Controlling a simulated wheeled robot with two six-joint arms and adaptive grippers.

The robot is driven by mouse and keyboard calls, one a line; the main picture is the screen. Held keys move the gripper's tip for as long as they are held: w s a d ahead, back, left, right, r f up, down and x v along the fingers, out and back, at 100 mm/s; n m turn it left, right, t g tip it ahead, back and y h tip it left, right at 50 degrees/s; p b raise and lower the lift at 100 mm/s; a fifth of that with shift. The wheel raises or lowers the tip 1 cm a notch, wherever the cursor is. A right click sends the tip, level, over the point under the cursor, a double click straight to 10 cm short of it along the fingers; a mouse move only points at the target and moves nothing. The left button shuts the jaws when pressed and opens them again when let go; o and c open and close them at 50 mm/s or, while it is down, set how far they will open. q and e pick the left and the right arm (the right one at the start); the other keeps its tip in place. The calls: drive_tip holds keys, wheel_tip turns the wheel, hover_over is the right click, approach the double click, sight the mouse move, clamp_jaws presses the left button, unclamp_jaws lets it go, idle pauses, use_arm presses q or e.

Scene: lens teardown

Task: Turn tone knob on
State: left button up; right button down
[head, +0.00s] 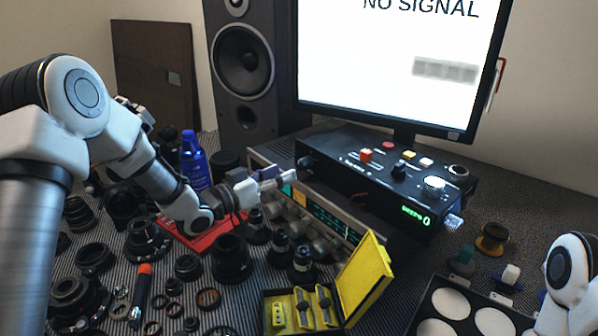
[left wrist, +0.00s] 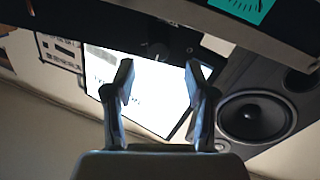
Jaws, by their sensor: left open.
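A black control box (head: 350,185) sits below the monitor, with a dark knob (head: 306,163) at its left end, a black knob (head: 399,171) and a silver knob (head: 433,186) on top. I cannot read which one is the tone knob. My left gripper (head: 277,179) is open and empty, just left of the box's left end, above the silver receiver (head: 335,208). In the left wrist view, the open fingers (left wrist: 159,75) point toward a small dark knob (left wrist: 158,50), seen beyond them; they look apart from it. My right gripper is out of view.
The lit monitor (head: 395,60) and a tall speaker (head: 243,65) stand behind. Many lens parts, a blue bottle (head: 194,160) and a red tray (head: 201,236) crowd the left. An open yellow case (head: 362,279) lies in front. A compartment tray (head: 470,305) is at front right.

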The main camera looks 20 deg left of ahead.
sight(299, 166)
use_arm(q)
drive_tip(key=x, duration=0.6)
drive_tip(key=shift+d, duration=0.15)
clamp_jaws()
drive_tip(key=shift+m, duration=0.4)
drive_tip(key=m+b, duration=0.3)
drive_tip(key=m, duration=0.3)
drive_tip(key=shift+f+b, duration=0.1)
drive_tip(key=shift+b, duration=0.25)
drive_tip(key=m+b, duration=0.2)
drive_tip(key=m, duration=0.2)
drive_tip(key=shift+b, duration=0.4)
drive_tip(key=shift+m, duration=0.7)
